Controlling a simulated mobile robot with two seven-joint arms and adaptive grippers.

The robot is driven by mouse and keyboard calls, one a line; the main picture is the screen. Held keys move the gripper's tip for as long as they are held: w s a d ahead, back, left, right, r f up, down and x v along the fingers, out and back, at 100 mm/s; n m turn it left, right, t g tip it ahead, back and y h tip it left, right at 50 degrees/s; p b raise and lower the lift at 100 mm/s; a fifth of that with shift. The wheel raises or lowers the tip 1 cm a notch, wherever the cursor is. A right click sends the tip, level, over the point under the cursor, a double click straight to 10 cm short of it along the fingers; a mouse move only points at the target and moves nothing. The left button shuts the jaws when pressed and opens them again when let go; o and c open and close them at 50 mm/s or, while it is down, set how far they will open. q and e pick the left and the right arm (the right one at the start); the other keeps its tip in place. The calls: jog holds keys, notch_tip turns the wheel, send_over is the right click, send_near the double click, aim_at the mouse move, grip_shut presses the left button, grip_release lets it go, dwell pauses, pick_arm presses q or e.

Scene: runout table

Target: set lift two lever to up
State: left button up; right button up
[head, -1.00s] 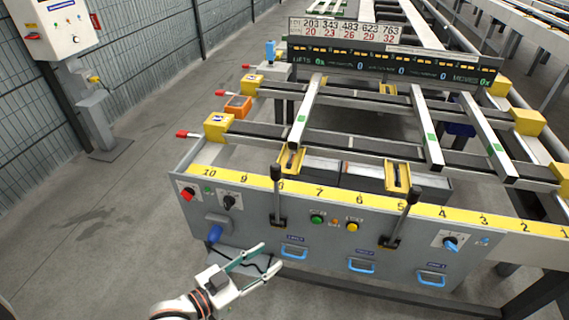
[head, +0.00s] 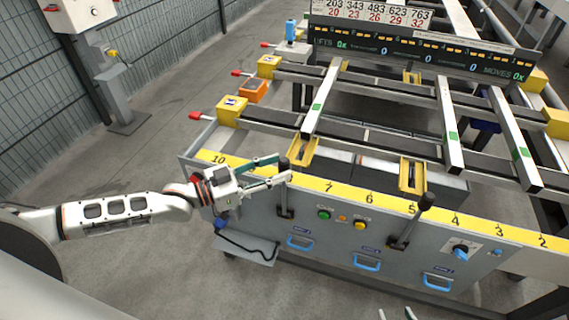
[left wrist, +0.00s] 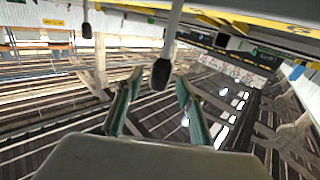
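The left lever (head: 286,203), a pale shaft with a black knob, stands nearly upright on the grey panel front. The right lever (head: 411,228) leans to the right, its black knob over the yellow scale. I cannot read which is lift two. My left gripper (head: 281,167) is open at the left lever's knob. In the left wrist view that knob (left wrist: 161,74) shows between the spread fingers, with no finger visibly touching it. Another knob (left wrist: 87,31) hangs further left there. Only two separate fingertips of my right gripper (head: 395,314) show at the bottom edge.
The panel carries green (head: 324,214) and yellow (head: 360,225) buttons, a blue selector knob (head: 461,251) and blue handles (head: 367,262). The yellow numbered scale (head: 385,202) runs along its top. Rails and the display board (head: 420,62) lie behind.

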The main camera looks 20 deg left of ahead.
pick_arm(q)
jog(key=shift+x, duration=1.05)
jog(key=shift+w+d, duration=0.3)
pick_arm(e)
jog(key=shift+w+r, duration=0.2)
jog(key=shift+r, duration=0.25)
